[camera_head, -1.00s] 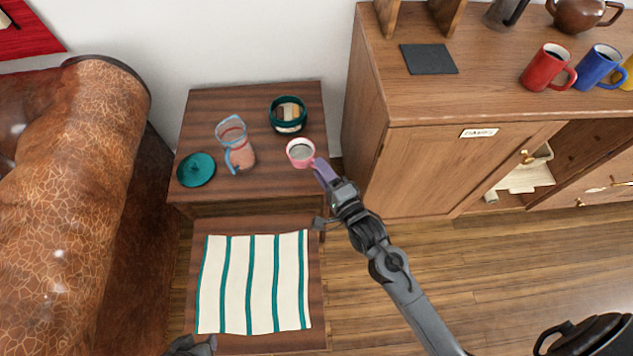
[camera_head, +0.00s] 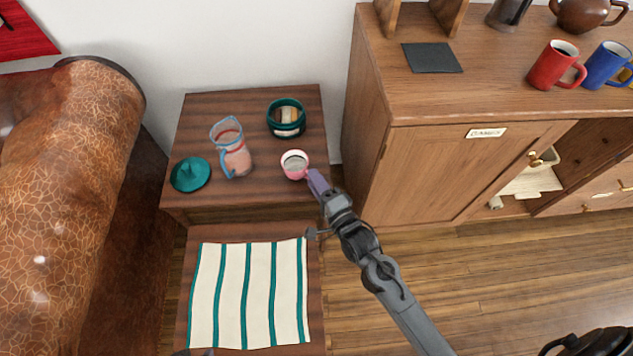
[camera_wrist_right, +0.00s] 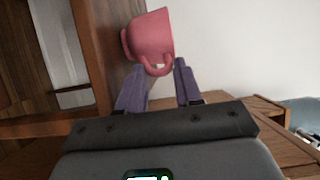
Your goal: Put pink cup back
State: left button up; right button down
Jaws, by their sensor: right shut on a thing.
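The pink cup (camera_head: 302,174) is at the right front of the small dark wooden side table (camera_head: 200,110) in the head view. My right gripper (camera_head: 318,183) is shut on its handle, with the purple fingers on either side. The right wrist view shows the cup (camera_wrist_right: 150,38) ahead of the fingertips (camera_wrist_right: 162,70), its handle between them. I cannot tell whether the cup touches the tabletop. Only a dark sliver, perhaps of my left gripper (camera_head: 195,352), shows at the bottom edge; its jaws are hidden.
A cabinet (camera_head: 420,180) with red (camera_head: 552,66) and blue (camera_head: 602,68) mugs and a dark square mat (camera_head: 432,58) stands right. A striped cloth (camera_head: 232,290) lies in front.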

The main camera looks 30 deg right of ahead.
jog(key=shift+f, duration=0.1)
pick_arm(q)
jog(key=shift+d, duration=0.2)
pick_arm(e)
jog(key=c, duration=0.8)
grip_release()
jog(key=shift+o, duration=0.2)
